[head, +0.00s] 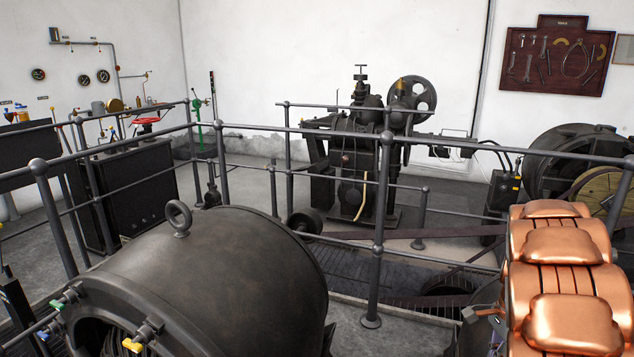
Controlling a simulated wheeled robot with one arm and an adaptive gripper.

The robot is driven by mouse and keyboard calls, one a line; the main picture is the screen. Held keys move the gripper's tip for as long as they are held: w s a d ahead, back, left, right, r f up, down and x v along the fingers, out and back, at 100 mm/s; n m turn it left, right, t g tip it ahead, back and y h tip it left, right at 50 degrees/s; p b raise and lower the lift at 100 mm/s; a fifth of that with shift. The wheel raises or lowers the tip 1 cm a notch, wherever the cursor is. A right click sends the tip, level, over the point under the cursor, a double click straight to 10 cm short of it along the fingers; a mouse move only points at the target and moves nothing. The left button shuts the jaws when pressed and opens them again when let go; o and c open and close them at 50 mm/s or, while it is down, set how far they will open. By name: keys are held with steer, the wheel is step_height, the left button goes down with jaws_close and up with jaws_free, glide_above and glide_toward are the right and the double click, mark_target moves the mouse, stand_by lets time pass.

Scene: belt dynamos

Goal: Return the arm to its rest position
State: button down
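Neither my arm nor my gripper can be made out in the head view, so I cannot tell the gripper's pose or whether it holds anything. A large dark machine drum (215,270) with a lifting ring on top fills the lower left. Shiny copper-coloured rounded blocks (560,285) stand stacked close at the lower right.
Grey pipe railings (378,240) cross the middle, around a sunken pit. A dark machine with a flywheel (412,95) stands behind them. A black cabinet (138,195) is at left. A tool board (557,55) hangs at the back right. Bare floor (395,325) shows at lower centre.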

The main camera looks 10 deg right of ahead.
steer(key=s+a+r+n+p, duration=0.3)
steer(key=s+a+r+n, duration=0.2)
steer(key=a+r, duration=0.4)
steer(key=s+a+r+n+p, duration=0.2)
steer(key=s+a+r+n, duration=0.3)
steer(key=a, duration=0.7)
steer(key=s+a+r+n+p, duration=0.2)
steer(key=s+a+n, duration=0.2)
steer(key=s+n, duration=0.1)
steer(key=s+a+r+n+h+p, duration=0.1)
steer(key=s+a+r+n+p, duration=0.1)
steer(key=s, duration=0.6)
steer(key=a+r+n, duration=0.1)
steer(key=a+n, duration=0.1)
steer(key=a, duration=0.1)
steer(key=shift+s+n+g, duration=0.25)
steer(key=shift+n+g, duration=0.15)
